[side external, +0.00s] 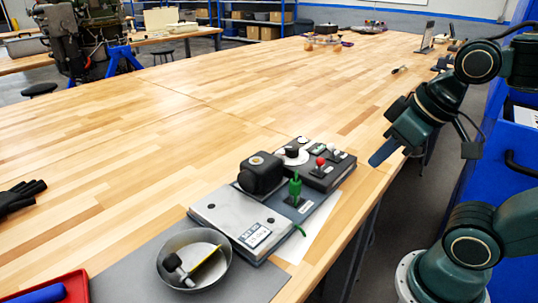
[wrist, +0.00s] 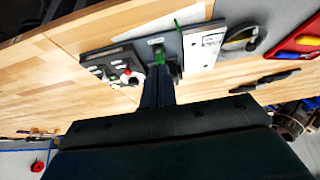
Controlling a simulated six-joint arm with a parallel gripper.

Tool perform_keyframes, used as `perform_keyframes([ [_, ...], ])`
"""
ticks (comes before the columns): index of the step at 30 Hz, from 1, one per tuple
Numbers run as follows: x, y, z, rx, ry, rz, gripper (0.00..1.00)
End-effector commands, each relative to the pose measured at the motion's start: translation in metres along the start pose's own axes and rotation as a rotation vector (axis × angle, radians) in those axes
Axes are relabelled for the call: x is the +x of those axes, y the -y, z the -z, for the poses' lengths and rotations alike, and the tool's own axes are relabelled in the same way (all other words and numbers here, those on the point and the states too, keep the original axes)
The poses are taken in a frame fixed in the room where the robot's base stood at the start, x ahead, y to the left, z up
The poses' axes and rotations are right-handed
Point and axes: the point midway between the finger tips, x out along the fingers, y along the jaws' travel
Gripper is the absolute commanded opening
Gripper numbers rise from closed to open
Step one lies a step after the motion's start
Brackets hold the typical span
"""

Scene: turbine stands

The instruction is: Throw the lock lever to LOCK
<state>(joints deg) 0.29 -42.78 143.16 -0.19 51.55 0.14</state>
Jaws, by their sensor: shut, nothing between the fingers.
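A green-handled lever (side external: 295,187) stands upright on a small grey plate in the side view, between the silver metal box (side external: 235,212) and the dark control box (side external: 312,172). It also shows in the wrist view (wrist: 159,55), straight beyond my fingertips. I cannot read any LOCK marking, so I cannot tell which position it is in. My gripper (side external: 376,160) is shut and empty, above the table's right edge, apart from the levers. Its dark fingers (wrist: 158,85) lie together in the wrist view.
A round metal bowl (side external: 193,260) holds a dark and yellow tool, in front of the silver box. A black housing (side external: 262,173) rises behind the green lever. The table's far middle is clear.

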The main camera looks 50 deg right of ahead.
Motion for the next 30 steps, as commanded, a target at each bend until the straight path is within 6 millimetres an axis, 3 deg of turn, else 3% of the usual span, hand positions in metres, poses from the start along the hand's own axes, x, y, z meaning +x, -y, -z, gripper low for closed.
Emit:
perform_keyframes([
  [14,0.013,-0.017,0.026,0.154,0.072,-0.005,0.00],
  [30,0.045,-0.077,0.061,0.474,0.178,0.030,0.00],
])
